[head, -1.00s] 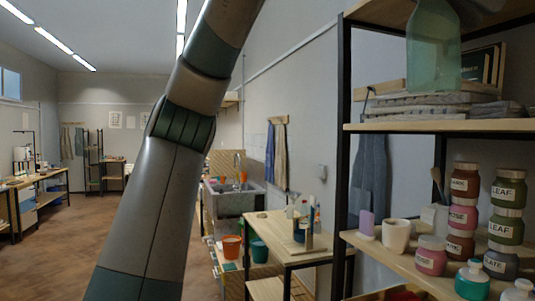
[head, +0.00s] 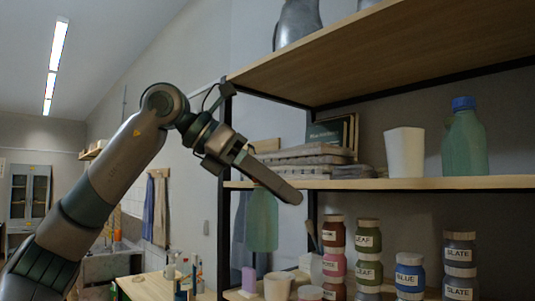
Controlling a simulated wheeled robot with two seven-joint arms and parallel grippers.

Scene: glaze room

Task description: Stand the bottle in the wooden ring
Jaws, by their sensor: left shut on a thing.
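My left gripper (head: 280,188) reaches in from the left and is shut on a translucent green bottle (head: 262,222). The bottle hangs upright below the fingers, near the left end of the shelf unit, with its base clear of the lower board. The fingers hide its top. The wooden ring cannot be made out in this view. My right gripper does not show.
The middle shelf board (head: 400,184) carries grey stacked slabs (head: 305,160), a white cup (head: 404,152) and a blue-capped green bottle (head: 464,142). Below stand labelled jars (head: 409,275), a purple sponge-like block (head: 248,280) and a pale cup (head: 277,286). An upper board (head: 400,60) overhangs.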

